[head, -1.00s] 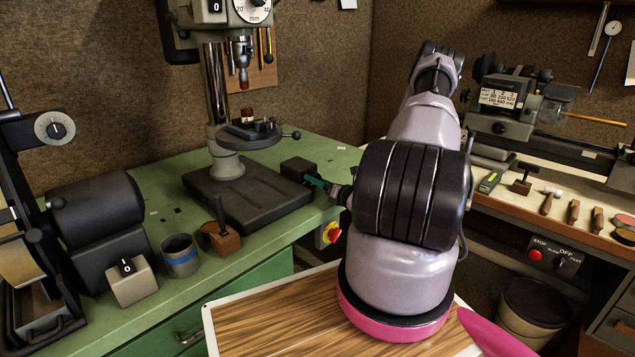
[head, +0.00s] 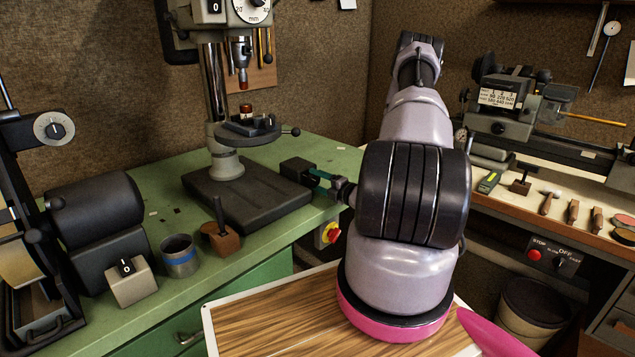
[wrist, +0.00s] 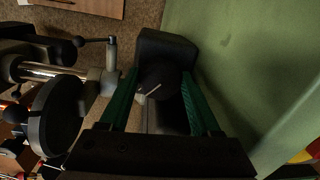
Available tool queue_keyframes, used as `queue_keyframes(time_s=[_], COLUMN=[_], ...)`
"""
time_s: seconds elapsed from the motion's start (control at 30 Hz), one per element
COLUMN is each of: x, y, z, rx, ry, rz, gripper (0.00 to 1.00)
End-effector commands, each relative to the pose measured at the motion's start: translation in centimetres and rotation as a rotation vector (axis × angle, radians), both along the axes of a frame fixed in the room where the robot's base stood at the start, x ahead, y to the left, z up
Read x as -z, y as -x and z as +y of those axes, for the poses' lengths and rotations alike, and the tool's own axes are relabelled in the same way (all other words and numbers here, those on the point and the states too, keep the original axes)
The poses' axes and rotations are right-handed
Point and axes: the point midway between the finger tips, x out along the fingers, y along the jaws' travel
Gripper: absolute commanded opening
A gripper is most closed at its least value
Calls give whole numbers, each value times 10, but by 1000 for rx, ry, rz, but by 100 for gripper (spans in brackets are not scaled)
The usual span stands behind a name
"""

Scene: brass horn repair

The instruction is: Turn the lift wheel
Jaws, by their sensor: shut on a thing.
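The lift wheel (wrist: 160,74), a dark round knob with a pale line on its face, sits against a black block in the wrist view. My gripper (wrist: 160,98) has its two green fingers on either side of the wheel and is shut on it. In the head view my gripper (head: 318,174) reaches in from the right beside the black block (head: 296,167) at the drill press base. The wheel itself cannot be made out in the head view.
The drill press (head: 228,165) stands left of the block on the green bench (head: 160,222). A small round-table handle (head: 291,132) sticks out above. A red stop button (head: 332,232) is on the bench front just below my gripper.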

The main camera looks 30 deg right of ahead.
Motion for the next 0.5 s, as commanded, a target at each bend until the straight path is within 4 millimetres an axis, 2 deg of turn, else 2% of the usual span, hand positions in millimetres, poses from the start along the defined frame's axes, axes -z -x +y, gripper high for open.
queue_keyframes(time_s=[0.5], x=[3], y=[1], z=[-2], rx=[2], ry=[-431], rz=[162], gripper=[8])
